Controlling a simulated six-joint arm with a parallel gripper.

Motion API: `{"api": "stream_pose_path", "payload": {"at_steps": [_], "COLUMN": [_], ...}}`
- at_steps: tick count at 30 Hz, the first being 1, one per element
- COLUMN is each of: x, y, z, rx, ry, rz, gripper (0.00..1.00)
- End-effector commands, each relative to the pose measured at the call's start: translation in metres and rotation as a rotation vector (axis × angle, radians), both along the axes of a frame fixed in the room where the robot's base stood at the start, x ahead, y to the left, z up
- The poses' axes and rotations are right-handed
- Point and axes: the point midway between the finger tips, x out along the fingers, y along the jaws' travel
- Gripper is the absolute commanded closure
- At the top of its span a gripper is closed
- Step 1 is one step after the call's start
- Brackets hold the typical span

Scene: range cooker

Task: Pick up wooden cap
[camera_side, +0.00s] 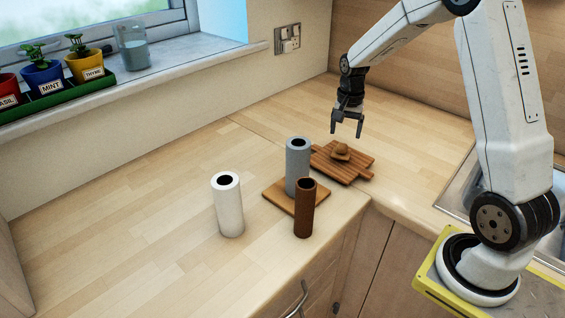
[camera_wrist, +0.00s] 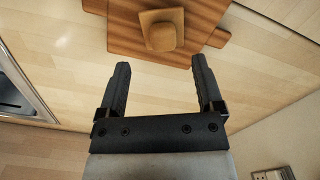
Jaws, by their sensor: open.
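The wooden cap (camera_side: 340,151) is a small light-brown block with a rounded knob and a squarish base. It rests on a striped dark wooden board (camera_side: 358,174) near the counter corner. In the wrist view the cap (camera_wrist: 163,32) lies at the top centre, beyond my fingertips, on the board (camera_wrist: 120,42). My gripper (camera_side: 347,133) is open and empty, pointing down, above the counter and a little above the cap in the side view. The wrist view shows both fingers of my gripper (camera_wrist: 160,65) spread apart, with nothing between them.
A grey cylinder (camera_side: 298,168) stands on a square wooden board (camera_side: 272,196), close to the cap's board. A brown tube (camera_side: 304,210) and a white cylinder (camera_side: 229,207) stand nearby. A sink (camera_side: 455,190) lies to the right. The counter at left is clear.

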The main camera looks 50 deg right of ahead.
Motion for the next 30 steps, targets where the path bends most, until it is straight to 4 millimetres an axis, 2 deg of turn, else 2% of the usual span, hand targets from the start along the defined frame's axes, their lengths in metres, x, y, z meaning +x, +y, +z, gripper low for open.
{"api": "stream_pose_path", "payload": {"at_steps": [11, 24, 30], "x": [0.0, 0.004, 0.004], "y": [0.0, 0.0, 0.0], "z": [-0.01, -0.053, -0.059], "rx": [0.001, 0.001, -0.001], "ry": [0.001, 0.001, 0.0], "rz": [0.0, 0.0, 0.0], "gripper": [0.15, 0.15, 0.15]}}
